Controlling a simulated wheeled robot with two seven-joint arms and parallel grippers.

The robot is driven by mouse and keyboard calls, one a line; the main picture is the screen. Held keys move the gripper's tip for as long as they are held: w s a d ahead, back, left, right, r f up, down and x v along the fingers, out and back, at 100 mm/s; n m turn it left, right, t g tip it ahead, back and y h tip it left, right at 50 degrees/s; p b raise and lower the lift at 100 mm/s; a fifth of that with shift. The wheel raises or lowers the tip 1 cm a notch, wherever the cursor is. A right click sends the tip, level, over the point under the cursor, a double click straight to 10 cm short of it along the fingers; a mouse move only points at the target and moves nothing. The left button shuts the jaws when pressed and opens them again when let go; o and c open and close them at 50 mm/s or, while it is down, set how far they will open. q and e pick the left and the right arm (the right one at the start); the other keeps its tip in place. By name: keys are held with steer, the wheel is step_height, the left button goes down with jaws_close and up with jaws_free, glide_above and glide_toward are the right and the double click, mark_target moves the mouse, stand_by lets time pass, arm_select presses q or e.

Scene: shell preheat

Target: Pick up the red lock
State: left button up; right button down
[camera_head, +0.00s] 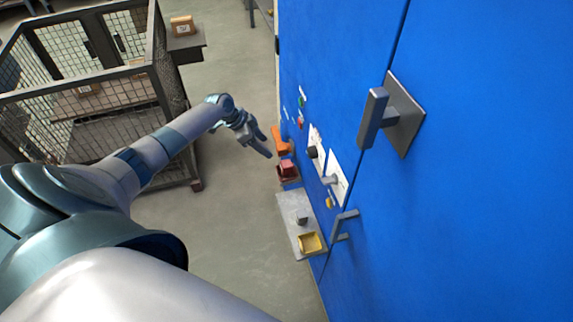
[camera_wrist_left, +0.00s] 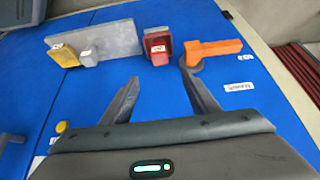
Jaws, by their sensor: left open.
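The red lock (camera_head: 287,168) is a small red block on the blue cabinet front, just below an orange piece in the head view. In the left wrist view the red lock (camera_wrist_left: 157,46) has a pale label and sits beyond my fingertips, roughly between them. My left gripper (camera_head: 259,143) is open and empty, in front of the panel, to the left of and above the lock. Its two fingers (camera_wrist_left: 158,75) show apart in the left wrist view, and a gap to the lock seems to remain. My right gripper is not in view.
An orange handle-like piece (camera_wrist_left: 215,48) is close beside the lock. A grey shelf (camera_head: 291,222) carries a yellow block (camera_head: 310,242) and a small grey block (camera_head: 301,217). Handles (camera_head: 373,117) stick out of the blue cabinet (camera_head: 480,180). A mesh cage (camera_head: 80,95) stands at left.

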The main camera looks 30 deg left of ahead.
arm_select(q)
steer(key=b, duration=0.8)
glide_toward(285, 164)
steer(key=x, duration=0.4)
steer(key=shift+w+d+f, duration=0.15)
steer(key=shift+w+f, duration=0.1)
steer(key=shift+f, duration=0.05)
steer(key=shift+w+d+f+b, duration=0.2)
steer(key=shift+w+f+b, duration=0.1)
steer(key=shift+f+b, duration=0.2)
steer(key=shift+w+d+f+b, duration=0.1)
steer(key=shift+f+b, duration=0.2)
steer(key=shift+f, duration=0.05)
steer(key=b+x, duration=0.3)
steer(key=x, duration=0.1)
steer(key=shift+f, duration=0.2)
steer(key=shift+d, duration=0.1)
steer(key=c, duration=1.2)
